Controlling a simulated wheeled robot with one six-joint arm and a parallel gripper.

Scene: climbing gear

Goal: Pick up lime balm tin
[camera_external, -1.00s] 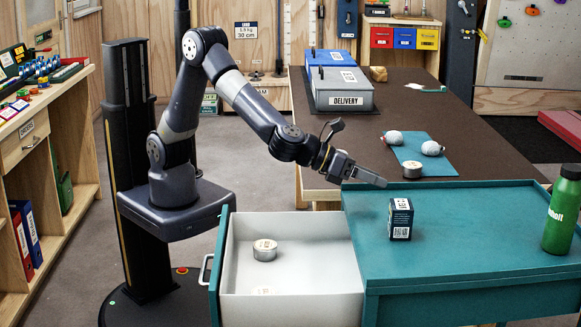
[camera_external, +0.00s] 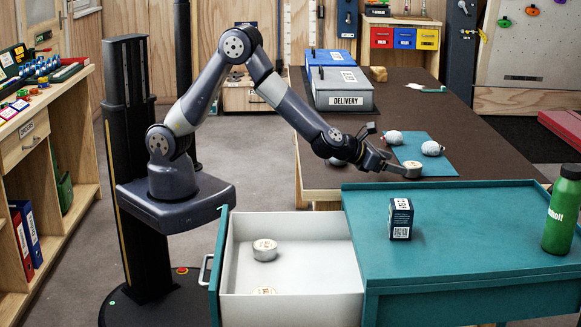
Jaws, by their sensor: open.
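A small round silver tin with a pale lid (camera_external: 413,168) sits at the near edge of a blue mat (camera_external: 440,170) on the brown table. My gripper (camera_external: 403,167) is open, low over the table, with its fingertips right at this tin; whether they are around or just beside it I cannot tell. A second silver tin (camera_external: 265,249) stands in the open white drawer, and the pale lid of a third (camera_external: 265,290) shows behind the drawer's near wall. The labels are too small to read, so I cannot tell which tin is the lime balm.
Two whitish rounded items (camera_external: 432,148) lie on the mat near my gripper. The teal cabinet top (camera_external: 470,215) in front holds a dark box (camera_external: 401,218) and a green bottle (camera_external: 562,210). A grey delivery box (camera_external: 341,91) stands farther back.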

